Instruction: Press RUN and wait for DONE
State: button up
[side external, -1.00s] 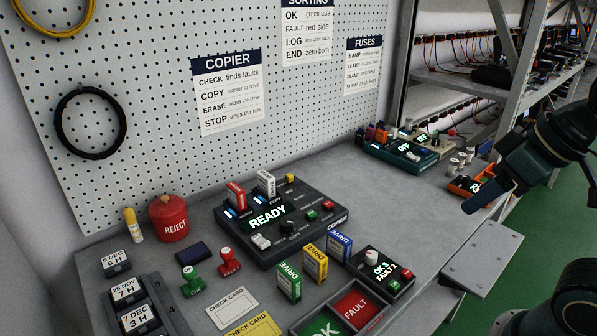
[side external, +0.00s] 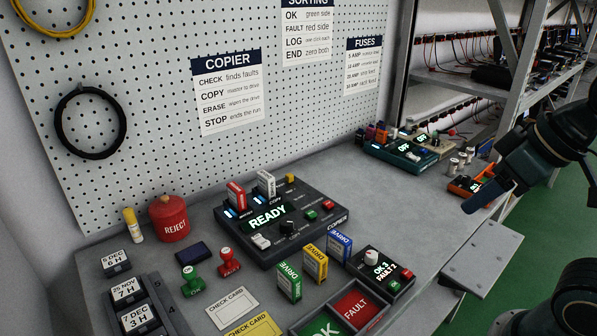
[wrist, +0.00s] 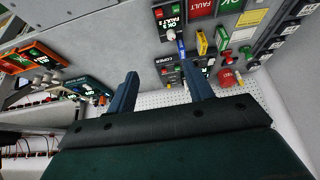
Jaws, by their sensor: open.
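The copier (side external: 262,240) is a dark box on the grey bench, and its display (side external: 268,217) reads READY. A small green button (side external: 311,216) and a red button (side external: 327,205) sit on its right part; I cannot read a RUN label. A red-and-white drive (side external: 236,196) and a white drive (side external: 266,185) stand upright in its back. My gripper (side external: 487,203) is at the right, off the bench's edge and well apart from the copier. In the wrist view my gripper's two fingers (wrist: 162,85) are spread with nothing between them.
Green, yellow and blue drives (side external: 315,263) stand before the copier. A counter box (side external: 380,268) reads OK 3, FAULT 2. A red REJECT pot (side external: 169,219) and stamps (side external: 229,262) stand left. An OK/FAULT tray (side external: 355,308) lies in front.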

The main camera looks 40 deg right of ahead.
jog(key=shift+c, duration=0.2)
grip_shut()
dwell(1.6)
